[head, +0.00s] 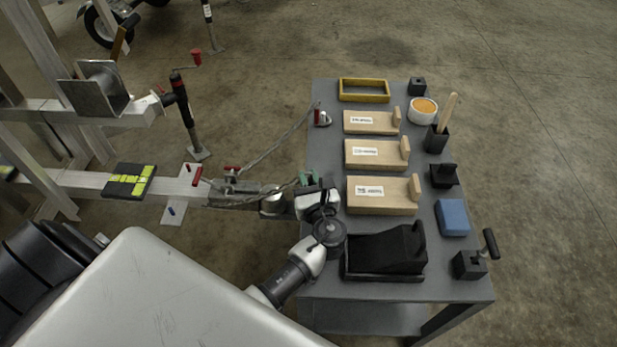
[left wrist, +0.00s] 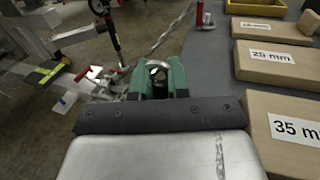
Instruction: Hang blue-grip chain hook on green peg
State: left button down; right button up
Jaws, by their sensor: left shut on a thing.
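My left gripper (head: 308,180) is over the left edge of the grey table. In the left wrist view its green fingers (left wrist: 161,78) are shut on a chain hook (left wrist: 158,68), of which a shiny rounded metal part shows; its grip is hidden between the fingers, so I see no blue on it. In the head view a chain (head: 288,187) runs left from the gripper towards the trailer coupler. A pale plate (head: 184,196) on the trailer tongue carries a red upright piece (head: 197,175) and a blue one (head: 171,211). I cannot make out a green peg. My right gripper is not in view.
A red-grip hook (head: 321,116) stands on the table's far left, with a chain (head: 275,146) stretching to the coupler (head: 232,188). Floor between trailer and table is open.

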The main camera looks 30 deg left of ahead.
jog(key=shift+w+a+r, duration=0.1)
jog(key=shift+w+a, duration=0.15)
pick_arm(q)
jog(key=c, duration=1)
grip_release()
jog(key=shift+c, duration=0.2)
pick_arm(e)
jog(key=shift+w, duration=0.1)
